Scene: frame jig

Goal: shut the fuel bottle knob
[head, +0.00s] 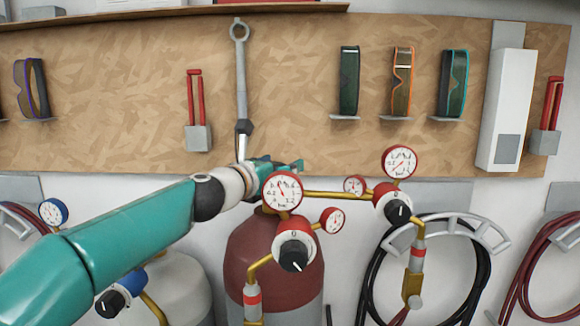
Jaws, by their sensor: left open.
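The dark red bottle (262,243), apparently the fuel bottle, stands at the lower middle. A red and white regulator in front of it carries a black knob (293,258) with a white pointer line. A round red-rimmed gauge (283,190) sits above this regulator. My left gripper (290,166) is open, above the bottle top and partly hidden behind the gauge. It appears apart from the black knob, which is lower and nearer. The top of the bottle is hidden by the regulator and gauge, so any valve there does not show. My right gripper is out of view.
A brass pipe (335,196) runs right to a second regulator with a black knob (398,211). A white bottle (180,290) with a blue regulator is at lower left. Coiled hoses hang at right.

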